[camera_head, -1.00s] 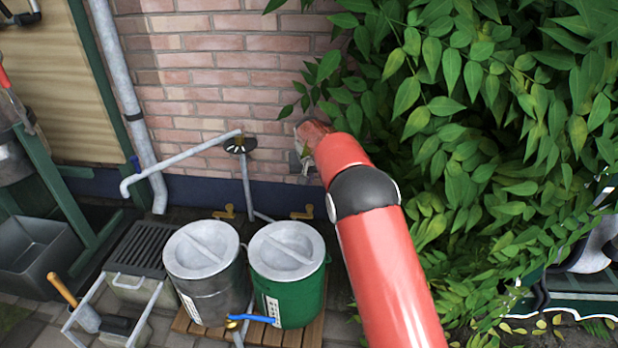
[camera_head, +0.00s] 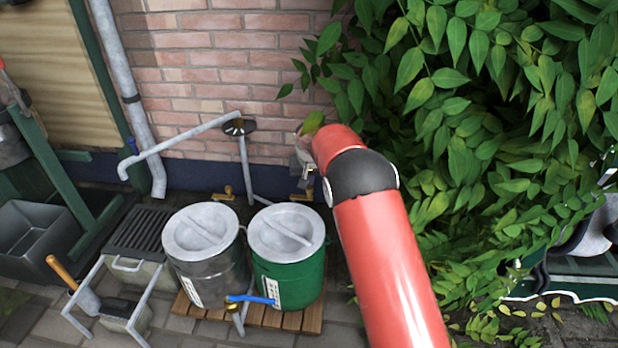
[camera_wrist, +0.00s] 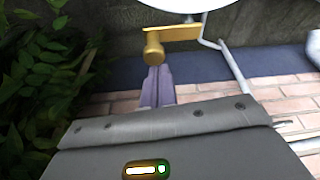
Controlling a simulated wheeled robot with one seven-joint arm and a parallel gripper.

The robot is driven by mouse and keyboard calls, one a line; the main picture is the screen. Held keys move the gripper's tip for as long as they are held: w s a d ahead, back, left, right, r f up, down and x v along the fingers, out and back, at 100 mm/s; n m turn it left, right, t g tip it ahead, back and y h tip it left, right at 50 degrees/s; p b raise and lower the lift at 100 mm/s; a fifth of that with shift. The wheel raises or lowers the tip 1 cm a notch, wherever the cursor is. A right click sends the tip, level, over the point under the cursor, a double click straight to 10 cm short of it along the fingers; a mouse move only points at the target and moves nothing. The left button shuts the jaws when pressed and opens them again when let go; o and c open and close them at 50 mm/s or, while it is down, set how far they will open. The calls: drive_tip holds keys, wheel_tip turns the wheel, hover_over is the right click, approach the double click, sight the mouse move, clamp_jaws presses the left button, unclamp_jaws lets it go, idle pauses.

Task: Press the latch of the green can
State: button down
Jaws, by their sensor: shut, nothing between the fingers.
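The green can (camera_head: 290,278) stands upright with a pale grey lid (camera_head: 286,232), left of my arm. A brass-coloured latch (camera_head: 302,191) shows behind its lid, by the wall. In the wrist view a brass latch with a round knob (camera_wrist: 153,50) sits below a pale rim, and seems to be the same one. My gripper (camera_wrist: 158,73) is shut and empty, its tips close to the knob. I cannot tell whether they touch.
A grey can (camera_head: 207,268) stands left of the green one on a wooden pallet (camera_head: 265,314). A blue-handled tap (camera_head: 250,299) is at the front. Dense leaves (camera_head: 470,150) crowd my arm's right. A brick wall (camera_head: 215,75) and pipes (camera_head: 185,146) lie behind.

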drive_tip(key=shift+s+m+h, duration=0.3)
drive_tip(key=shift+s+m, duration=0.1)
drive_tip(key=shift+m, duration=0.5)
drive_tip(key=s+m+h+p, duration=0.1)
drive_tip(key=m, duration=0.1)
drive_tip(key=shift+s+m, duration=0.1)
drive_tip(key=shift+m, duration=0.2)
drive_tip(key=s+m+p, duration=0.1)
drive_tip(key=m, duration=0.1)
drive_tip(key=s+m+g+h+p, duration=0.1)
drive_tip(key=m, duration=0.2)
drive_tip(key=a+m+h, duration=0.1)
drive_tip(key=m, duration=0.1)
drive_tip(key=shift+s+r+g+p, duration=0.1)
drive_tip(key=shift+s+g+p, duration=0.2)
drive_tip(key=shift+s+p, duration=0.1)
drive_tip(key=m, duration=0.2)
drive_tip(key=s+a+m+g+p, duration=0.1)
drive_tip(key=shift+m+h, duration=0.3)
drive_tip(key=shift+m, duration=0.1)
drive_tip(key=shift+s+a, duration=0.25)
drive_tip(key=shift+a, duration=0.5)
drive_tip(key=shift+d, duration=0.1)
